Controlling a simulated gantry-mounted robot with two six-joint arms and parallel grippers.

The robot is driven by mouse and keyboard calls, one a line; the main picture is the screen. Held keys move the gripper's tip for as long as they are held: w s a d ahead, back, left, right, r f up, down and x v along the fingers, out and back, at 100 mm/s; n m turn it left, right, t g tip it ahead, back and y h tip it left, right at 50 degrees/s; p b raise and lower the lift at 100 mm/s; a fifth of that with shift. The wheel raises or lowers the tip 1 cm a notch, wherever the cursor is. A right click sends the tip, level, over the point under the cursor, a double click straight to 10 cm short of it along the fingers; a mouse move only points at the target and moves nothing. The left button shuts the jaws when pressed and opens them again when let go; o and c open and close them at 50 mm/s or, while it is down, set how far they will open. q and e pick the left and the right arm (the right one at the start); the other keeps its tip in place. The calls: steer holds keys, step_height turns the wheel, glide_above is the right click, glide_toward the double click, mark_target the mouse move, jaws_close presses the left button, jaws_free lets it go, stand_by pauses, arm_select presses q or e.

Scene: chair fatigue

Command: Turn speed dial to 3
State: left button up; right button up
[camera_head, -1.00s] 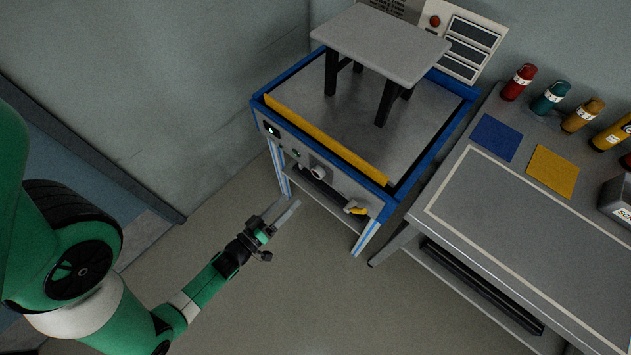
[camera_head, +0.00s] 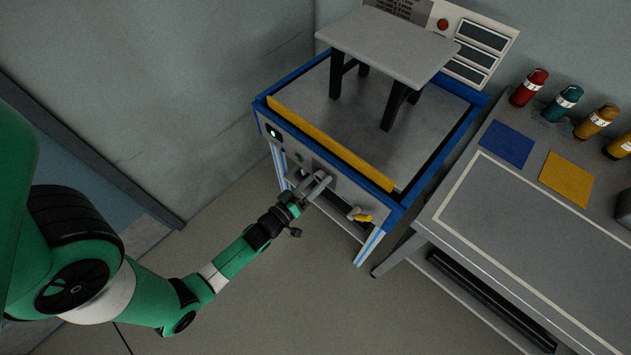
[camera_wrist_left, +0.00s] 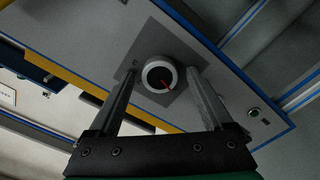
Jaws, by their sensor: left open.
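The speed dial (camera_wrist_left: 160,76) is a round knob with a pale rim, a dark face and a red pointer line. It sits on a darker square plate on the machine's grey front panel (camera_wrist_left: 110,30). In the left wrist view the pointer slants toward the lower right; no scale numbers are readable. My left gripper (camera_head: 319,178) is open at the front panel. In the wrist view its two fingers stand on either side of the dial, with a gap visible on each side. In the head view the fingers mostly hide the dial. My right gripper is not in view.
A grey stool (camera_head: 390,45) stands on the blue-framed test machine (camera_head: 385,182). A yellow-handled switch (camera_head: 361,216) is right of the dial, and a green light (camera_head: 273,133) is left of it. A grey workbench (camera_head: 510,240) with bottles stands at the right.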

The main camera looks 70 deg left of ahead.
arm_select(q)
jaws_close()
